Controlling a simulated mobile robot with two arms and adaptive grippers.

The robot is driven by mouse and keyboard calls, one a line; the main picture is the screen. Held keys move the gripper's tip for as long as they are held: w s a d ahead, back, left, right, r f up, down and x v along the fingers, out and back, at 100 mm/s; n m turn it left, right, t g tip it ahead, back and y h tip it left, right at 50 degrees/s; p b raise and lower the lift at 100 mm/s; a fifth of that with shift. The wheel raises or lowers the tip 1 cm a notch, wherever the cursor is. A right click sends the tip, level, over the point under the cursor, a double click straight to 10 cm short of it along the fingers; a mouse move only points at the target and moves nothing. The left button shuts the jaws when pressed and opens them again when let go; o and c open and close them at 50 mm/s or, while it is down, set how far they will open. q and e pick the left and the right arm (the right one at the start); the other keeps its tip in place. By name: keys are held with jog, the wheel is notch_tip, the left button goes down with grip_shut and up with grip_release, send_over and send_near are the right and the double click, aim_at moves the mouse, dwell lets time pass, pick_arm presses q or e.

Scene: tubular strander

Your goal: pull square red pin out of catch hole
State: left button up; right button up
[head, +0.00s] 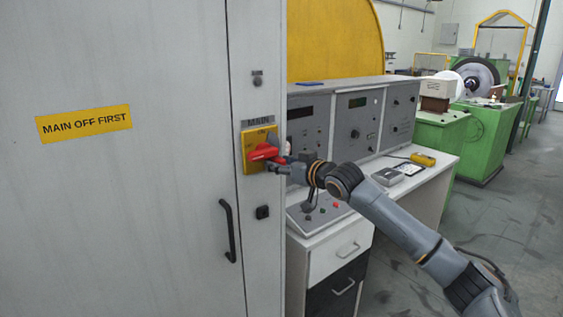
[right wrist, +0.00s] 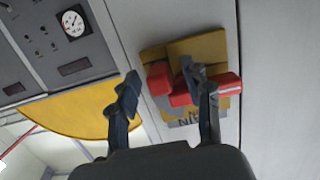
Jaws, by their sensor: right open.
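A red rotary handle (head: 263,152) sits on a yellow switch plate (head: 248,142) on the grey cabinet. In the right wrist view the handle (right wrist: 178,98) and its yellow plate (right wrist: 199,46) show close up. I cannot make out a separate square red pin or a catch hole. My right gripper (head: 278,166) is open at the handle, and its fingers (right wrist: 160,72) are apart. One finger overlaps the handle in the right wrist view, and a red end shows between the fingers. I cannot tell whether they touch. My left gripper is out of view.
The cabinet door has a dark pull handle (head: 229,230) and a yellow "MAIN OFF FIRST" label (head: 84,123). A control console (head: 357,128) stands to the right, on a white desk (head: 430,186). A yellow device (head: 423,159) lies there. Floor is clear at the right.

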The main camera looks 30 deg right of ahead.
jog(key=shift+c, duration=0.2)
grip_shut()
jog(key=shift+s, duration=0.1)
jog(key=shift+f, duration=0.1)
jog(key=shift+s, duration=0.2)
jog(key=s+b, duration=0.1)
jog(key=s, duration=0.1)
jog(key=s+b, duration=0.1)
jog(key=s, duration=0.1)
jog(key=shift+s+d+b, duration=0.2)
jog(key=shift+s+b, duration=0.1)
jog(key=shift+b, duration=0.1)
dwell(0.4)
